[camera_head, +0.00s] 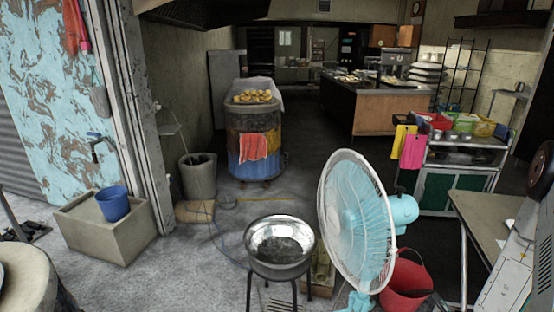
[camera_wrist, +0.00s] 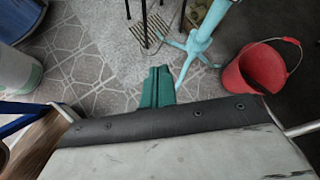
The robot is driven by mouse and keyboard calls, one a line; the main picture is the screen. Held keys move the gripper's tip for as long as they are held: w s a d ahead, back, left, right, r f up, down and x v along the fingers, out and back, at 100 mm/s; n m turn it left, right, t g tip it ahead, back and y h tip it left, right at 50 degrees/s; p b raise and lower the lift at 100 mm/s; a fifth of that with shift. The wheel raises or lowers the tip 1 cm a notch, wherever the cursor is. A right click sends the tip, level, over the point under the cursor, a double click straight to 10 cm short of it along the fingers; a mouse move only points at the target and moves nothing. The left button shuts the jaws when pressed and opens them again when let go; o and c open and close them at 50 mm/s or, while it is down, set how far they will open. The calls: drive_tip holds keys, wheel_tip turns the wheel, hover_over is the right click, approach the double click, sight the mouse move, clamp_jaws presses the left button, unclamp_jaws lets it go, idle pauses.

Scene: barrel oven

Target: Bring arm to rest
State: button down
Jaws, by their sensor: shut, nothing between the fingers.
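My gripper (camera_wrist: 158,86) shows in the middle of the wrist view as two green fingers close together. It is shut and empty. Below it in that view is a pale worn surface (camera_wrist: 180,150) with a dark riveted edge; I cannot tell how far the fingers are from this edge. Patterned floor shows past the fingertips. I cannot make out the gripper in the head view.
A light-blue fan (camera_head: 355,220) stands in front, beside a metal bowl (camera_head: 279,243) on a stand and a red bucket (camera_head: 405,283). A table (camera_head: 490,218) is at the right. A barrel (camera_head: 252,135) with bread on top stands farther back. Floor at centre-left is open.

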drive_tip(key=s+a+r+n+g+y, duration=0.2)
drive_tip(key=s+a+r+n+g, duration=0.3)
drive_tip(key=r, duration=0.7)
drive_tip(key=s+a+r+n+g+y, duration=0.3)
drive_tip(key=a+r+n, duration=0.5)
drive_tip(key=r, duration=0.4)
drive_tip(key=s+a+r+n+h, duration=0.1)
drive_tip(key=s+r+n+h, duration=0.4)
drive_tip(key=s+r, duration=0.3)
drive_tip(key=s+a+r+n+t+h, duration=0.1)
drive_tip(key=s+r+n+h, duration=0.4)
drive_tip(key=r, duration=0.9)
drive_tip(key=shift+s+a+r+n+h, duration=0.25)
drive_tip(key=shift+s+a+n+h, duration=0.2)
drive_tip(key=shift+s+n, duration=1.15)
